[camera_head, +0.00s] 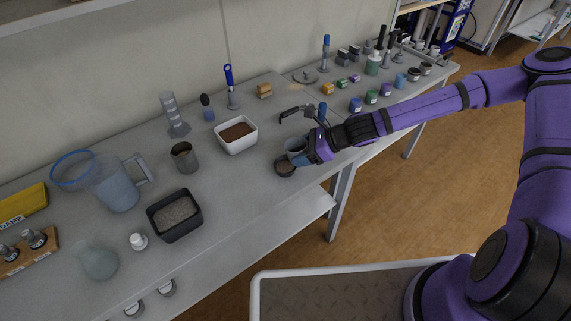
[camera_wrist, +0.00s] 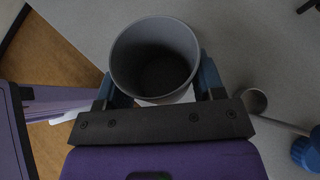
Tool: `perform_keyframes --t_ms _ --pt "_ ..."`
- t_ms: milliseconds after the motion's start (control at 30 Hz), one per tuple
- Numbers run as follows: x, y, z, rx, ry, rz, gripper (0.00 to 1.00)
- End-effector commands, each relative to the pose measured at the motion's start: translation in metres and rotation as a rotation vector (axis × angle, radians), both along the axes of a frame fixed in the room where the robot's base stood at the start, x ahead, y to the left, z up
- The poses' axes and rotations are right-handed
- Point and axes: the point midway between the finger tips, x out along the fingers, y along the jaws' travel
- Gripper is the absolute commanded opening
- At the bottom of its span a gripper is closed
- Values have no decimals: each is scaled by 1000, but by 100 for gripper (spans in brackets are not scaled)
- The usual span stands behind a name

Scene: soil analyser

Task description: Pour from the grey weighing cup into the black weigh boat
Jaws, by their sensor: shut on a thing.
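My gripper (camera_head: 306,150) is shut on a grey cup (camera_head: 294,146), the grey weighing cup. In the wrist view the cup (camera_wrist: 124,72) sits between the two blue-grey fingers (camera_wrist: 155,85), with its round mouth facing the camera. Its inside is dark, so I cannot tell what it holds. The black weigh boat (camera_head: 184,232), a square black pan with grey grains in it, stands on the bench at the lower left of the head view, well left of my gripper. It does not show in the wrist view.
A white-capped bottle (camera_head: 138,242) is beside the black boat. A scoop (camera_wrist: 256,101) lies right in the wrist view.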

Motion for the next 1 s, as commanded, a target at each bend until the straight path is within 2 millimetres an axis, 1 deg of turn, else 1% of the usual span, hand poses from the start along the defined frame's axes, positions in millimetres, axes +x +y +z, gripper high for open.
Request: perform_keyframes --t_ms 333,700,1000 --pt "0 0 3 5 -2 1 43" --pt "0 0 29 4 -2 1 43" --pt "0 0 30 5 0 1 43"
